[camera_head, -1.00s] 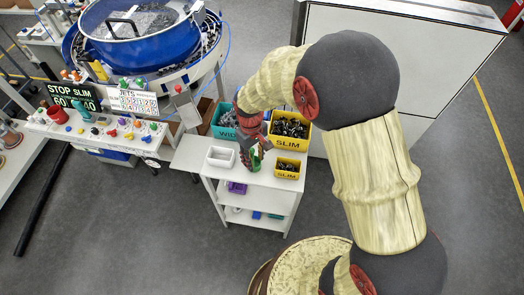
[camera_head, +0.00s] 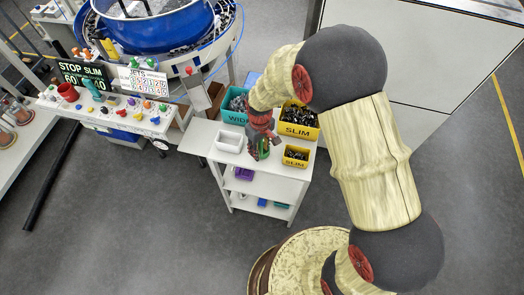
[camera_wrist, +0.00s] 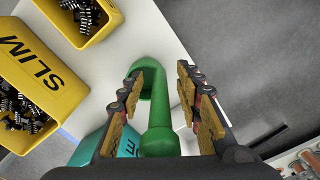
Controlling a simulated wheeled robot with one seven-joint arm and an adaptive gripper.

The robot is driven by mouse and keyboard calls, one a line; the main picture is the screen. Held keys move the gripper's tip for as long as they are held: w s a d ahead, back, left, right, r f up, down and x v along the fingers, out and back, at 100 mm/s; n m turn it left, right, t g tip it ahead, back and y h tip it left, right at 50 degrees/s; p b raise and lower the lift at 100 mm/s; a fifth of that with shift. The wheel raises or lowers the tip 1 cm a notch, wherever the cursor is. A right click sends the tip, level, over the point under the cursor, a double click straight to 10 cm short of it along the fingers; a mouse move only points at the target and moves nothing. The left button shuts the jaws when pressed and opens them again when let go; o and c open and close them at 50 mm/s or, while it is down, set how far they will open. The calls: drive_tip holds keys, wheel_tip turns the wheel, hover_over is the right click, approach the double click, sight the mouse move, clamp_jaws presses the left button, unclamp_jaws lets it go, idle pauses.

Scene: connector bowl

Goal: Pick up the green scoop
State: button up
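The green scoop (camera_wrist: 158,115) stands between the two fingers of my gripper (camera_wrist: 160,88) in the wrist view, with its hooked end near the fingertips. The fingers are apart, one on each side of the scoop. A gap shows on the right side; whether the left finger touches the scoop is unclear. In the head view, my gripper (camera_head: 258,146) is low over the white cart top, and only a small part of the green scoop (camera_head: 265,150) shows beside it.
A white empty tray (camera_head: 229,141) lies left of the gripper on the cart (camera_head: 275,171). A teal WIDE bin (camera_head: 234,117) and a large yellow SLIM bin (camera_head: 298,130) stand behind. A small yellow SLIM bin (camera_head: 296,155) stands close on the right.

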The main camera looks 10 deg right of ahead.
drive_tip(key=c, duration=0.3)
clamp_jaws()
idle(0.6)
